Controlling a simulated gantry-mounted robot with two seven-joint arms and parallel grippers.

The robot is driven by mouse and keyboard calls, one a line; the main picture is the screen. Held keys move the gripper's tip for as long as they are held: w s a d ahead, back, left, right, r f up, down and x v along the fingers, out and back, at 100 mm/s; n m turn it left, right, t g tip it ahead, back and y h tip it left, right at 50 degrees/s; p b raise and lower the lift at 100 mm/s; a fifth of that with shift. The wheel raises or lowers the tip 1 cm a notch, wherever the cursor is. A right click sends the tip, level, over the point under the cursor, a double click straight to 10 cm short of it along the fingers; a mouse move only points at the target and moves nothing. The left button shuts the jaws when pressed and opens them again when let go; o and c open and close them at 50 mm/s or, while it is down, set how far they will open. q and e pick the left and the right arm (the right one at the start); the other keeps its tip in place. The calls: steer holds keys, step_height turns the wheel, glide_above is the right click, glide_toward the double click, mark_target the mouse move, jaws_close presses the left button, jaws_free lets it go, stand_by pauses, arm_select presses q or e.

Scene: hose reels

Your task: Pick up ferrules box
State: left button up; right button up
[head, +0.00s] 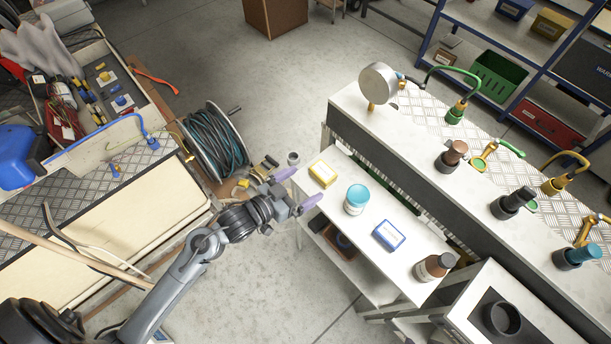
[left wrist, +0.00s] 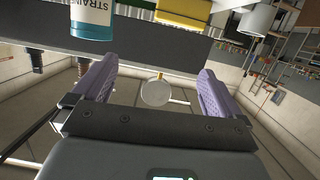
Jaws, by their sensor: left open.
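A yellow box (head: 323,174) lies at the near left end of a white shelf top, and a blue box with a white label (head: 388,235) lies farther right on it. I cannot read either label to tell which is the ferrules box. My left gripper (head: 299,187) is open and empty, just left of the shelf's edge, its purple fingers apart and not touching the yellow box. In the left wrist view the yellow box (left wrist: 185,12) shows at the top edge, partly cut off, beyond the open fingers. My right gripper is not in view.
A turquoise-lidded jar (head: 356,199), labelled as strainer, stands between the two boxes. A brown bottle (head: 433,267) stands at the right end. A small grey cup (head: 293,158) shows behind my gripper. A hose reel (head: 213,140) is to the left; a long bench (head: 440,165) runs behind the shelf.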

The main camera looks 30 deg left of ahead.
mark_target(317, 176)
arm_select(q)
steer(key=f+b, duration=0.1)
steer(key=w+a+f+b, duration=0.1)
steer(key=f+b, duration=0.1)
steer(key=w+f+b, duration=0.1)
steer(key=shift+a+f, duration=0.2)
steer(key=shift+f, duration=0.15)
steer(key=shift+f+b, duration=0.15)
steer(key=shift+b, duration=0.35)
steer(key=shift+w+f, duration=0.1)
steer(key=shift+w, duration=0.05)
steer(key=shift+t, duration=0.3)
steer(key=b+x, duration=0.1)
steer(key=x, duration=0.4)
steer(key=shift+w, duration=0.1)
steer(key=shift+w+d+f+b, duration=0.15)
steer(key=shift+w+d+b, duration=0.2)
steer(key=shift+w, duration=0.25)
steer(key=b+x, duration=0.1)
steer(key=x, duration=0.3)
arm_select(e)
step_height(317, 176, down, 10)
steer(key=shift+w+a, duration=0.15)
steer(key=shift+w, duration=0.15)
arm_select(q)
steer(key=shift+c, duration=0.5)
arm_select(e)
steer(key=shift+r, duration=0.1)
